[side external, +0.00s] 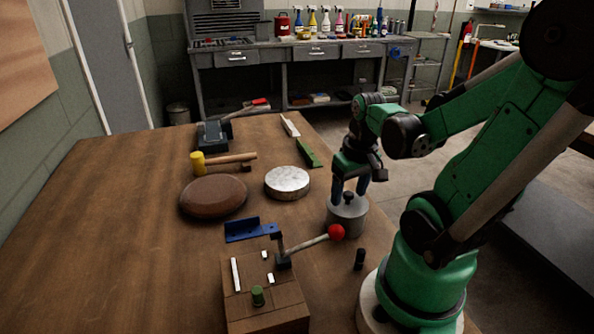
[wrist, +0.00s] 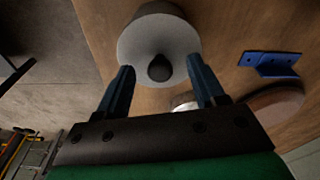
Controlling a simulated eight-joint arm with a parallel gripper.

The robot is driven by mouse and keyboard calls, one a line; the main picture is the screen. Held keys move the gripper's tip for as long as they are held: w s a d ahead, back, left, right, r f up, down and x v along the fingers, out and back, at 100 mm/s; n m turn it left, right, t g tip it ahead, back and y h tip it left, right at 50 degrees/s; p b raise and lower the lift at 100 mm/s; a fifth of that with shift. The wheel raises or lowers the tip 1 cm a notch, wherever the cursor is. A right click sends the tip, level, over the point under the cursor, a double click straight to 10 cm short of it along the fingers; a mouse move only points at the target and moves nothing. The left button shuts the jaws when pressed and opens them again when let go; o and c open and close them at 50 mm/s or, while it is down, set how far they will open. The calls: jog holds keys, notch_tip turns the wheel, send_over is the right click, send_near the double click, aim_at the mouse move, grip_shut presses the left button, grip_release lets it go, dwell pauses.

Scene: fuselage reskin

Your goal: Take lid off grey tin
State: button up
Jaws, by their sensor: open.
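The grey tin (side external: 346,219) stands upright on the wooden bench near its right edge. Its grey lid (wrist: 140,48) is on top, with a dark round knob (wrist: 160,68) in the middle; the knob also shows in the side view (side external: 348,196). My gripper (side external: 358,187) is just above the tin, pointing down. Its two blue fingers are open and spread to either side of the knob in the wrist view (wrist: 162,75). A gap shows between each finger and the knob. I cannot tell exactly how high the fingertips are over the lid.
A silver round tin (side external: 287,182) and a brown disc (side external: 213,196) lie to the left. A blue bracket (side external: 250,230) and a red-knobbed lever (side external: 336,232) on a wooden block (side external: 265,305) are close by. A small black peg (side external: 359,260) stands in front. The bench's left part is clear.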

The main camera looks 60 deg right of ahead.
jog(key=shift+c, duration=0.2)
grip_shut()
jog(key=shift+r, duration=0.15)
